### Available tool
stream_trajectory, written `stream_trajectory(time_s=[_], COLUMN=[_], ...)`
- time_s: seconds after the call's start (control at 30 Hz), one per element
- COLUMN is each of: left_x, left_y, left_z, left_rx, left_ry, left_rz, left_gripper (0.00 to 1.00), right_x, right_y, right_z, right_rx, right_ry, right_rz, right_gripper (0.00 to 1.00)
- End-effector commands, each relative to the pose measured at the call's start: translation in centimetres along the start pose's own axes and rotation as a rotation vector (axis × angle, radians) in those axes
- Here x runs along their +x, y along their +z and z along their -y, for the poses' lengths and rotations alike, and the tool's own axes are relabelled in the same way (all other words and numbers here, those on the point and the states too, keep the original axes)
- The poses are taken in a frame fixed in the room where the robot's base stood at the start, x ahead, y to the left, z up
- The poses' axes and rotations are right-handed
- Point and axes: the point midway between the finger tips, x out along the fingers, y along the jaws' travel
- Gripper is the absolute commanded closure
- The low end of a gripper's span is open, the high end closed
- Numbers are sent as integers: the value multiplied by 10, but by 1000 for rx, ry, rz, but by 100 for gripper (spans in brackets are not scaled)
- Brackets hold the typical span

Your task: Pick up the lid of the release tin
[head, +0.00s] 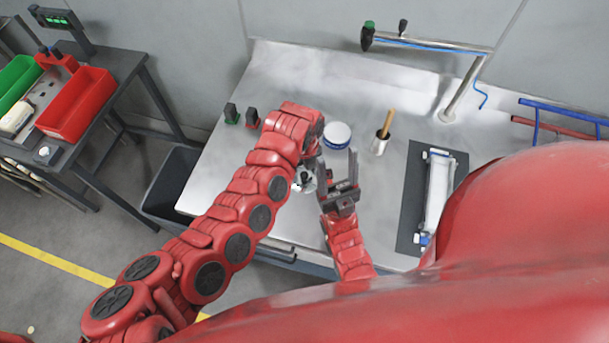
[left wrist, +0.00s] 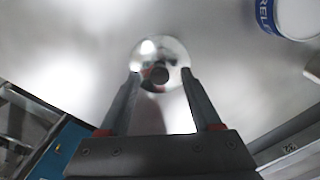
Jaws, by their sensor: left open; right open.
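The lid is a shiny round disc with a dark knob (left wrist: 160,74), lying on the metal bench top. In the head view the lid (head: 300,185) is partly hidden by my left gripper. My left gripper (head: 307,178) points down over it, open. In the left wrist view my left gripper's fingertips (left wrist: 160,76) are on either side of the knob, over the disc, with gaps to the knob. The release tin (head: 337,136), white with a blue band, stands behind the lid; it also shows in the left wrist view (left wrist: 292,16). My right gripper (head: 338,168) is open and empty, just right of the left one.
A dark mat (head: 407,222) with a white and blue device lies at the right. A pipe fixture (head: 430,47) rises at the back.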

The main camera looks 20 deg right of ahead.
Motion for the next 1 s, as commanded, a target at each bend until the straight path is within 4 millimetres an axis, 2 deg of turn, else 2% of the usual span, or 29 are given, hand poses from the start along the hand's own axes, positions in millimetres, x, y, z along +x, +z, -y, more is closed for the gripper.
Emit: stream_trajectory(time_s=[0.27, 0.6, 1.0], left_x=[3, 3, 2], left_y=[0, 0, 0], left_z=[0, 0, 0], left_rx=[-1, -1, -1], left_ry=[-1, 0, -1], left_rz=[0, 0, 0], left_gripper=[37, 98, 100], right_x=[0, 0, 0], right_y=[0, 0, 0], right_z=[0, 0, 0], right_rx=[0, 0, 0], right_ry=[0, 0, 0], right_rz=[0, 0, 0], right_gripper=[42, 42, 42])
